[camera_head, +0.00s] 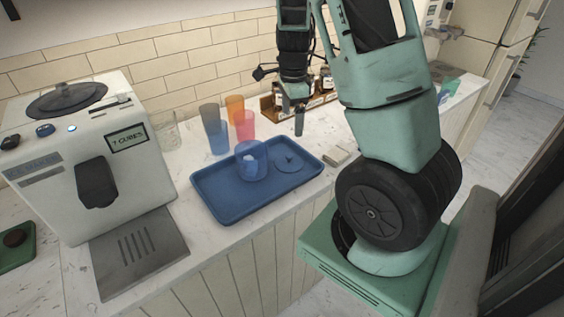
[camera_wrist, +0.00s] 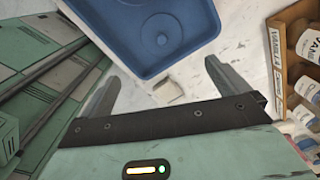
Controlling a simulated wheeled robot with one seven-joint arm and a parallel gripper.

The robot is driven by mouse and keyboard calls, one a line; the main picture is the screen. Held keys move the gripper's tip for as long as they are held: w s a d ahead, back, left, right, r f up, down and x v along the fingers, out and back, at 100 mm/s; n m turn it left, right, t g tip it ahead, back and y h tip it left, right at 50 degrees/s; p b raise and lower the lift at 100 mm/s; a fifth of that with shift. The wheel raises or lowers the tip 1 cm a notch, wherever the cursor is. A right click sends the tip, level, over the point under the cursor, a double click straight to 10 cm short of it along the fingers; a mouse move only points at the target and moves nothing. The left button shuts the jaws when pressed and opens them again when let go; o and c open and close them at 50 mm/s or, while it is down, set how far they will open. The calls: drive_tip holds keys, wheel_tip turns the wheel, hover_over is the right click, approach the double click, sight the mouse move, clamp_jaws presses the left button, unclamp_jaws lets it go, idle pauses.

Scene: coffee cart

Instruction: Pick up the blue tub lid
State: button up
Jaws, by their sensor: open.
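The blue tub lid (camera_head: 290,162) is a round, flat disc with a small knob. It lies on the right part of the blue tray (camera_head: 224,212), next to the blue tub (camera_head: 250,163). In the wrist view the lid (camera_wrist: 163,32) lies on the tray (camera_wrist: 110,18), beyond my fingertips. My gripper (camera_wrist: 152,85) is open and empty, with its two fingers spread. In the head view my gripper (camera_head: 299,120) hangs behind the tray, above the counter, apart from the lid.
Colored cups (camera_head: 235,109) stand behind the tray. A wooden rack of bottles (camera_head: 322,92) stands at the back; it is at the right in the wrist view (camera_wrist: 274,60). A pale block (camera_head: 337,156) lies right of the tray. A white machine (camera_head: 105,160) stands at the left.

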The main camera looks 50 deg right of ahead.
hover_over(289, 155)
drive_tip(key=f, duration=0.5)
drive_tip(key=s+f, duration=0.1)
drive_tip(key=f, duration=0.2)
drive_tip(key=shift+f, duration=0.1)
drive_tip(key=shift+w+f+p, duration=0.2)
drive_tip(key=shift+f+p, duration=0.2)
drive_tip(key=shift+f, duration=1.2)
drive_tip(key=shift+w+f+p, duration=0.2)
drive_tip(key=shift+f+p, duration=0.2)
drive_tip(key=shift+f, duration=1.15)
drive_tip(key=c, duration=0.9)
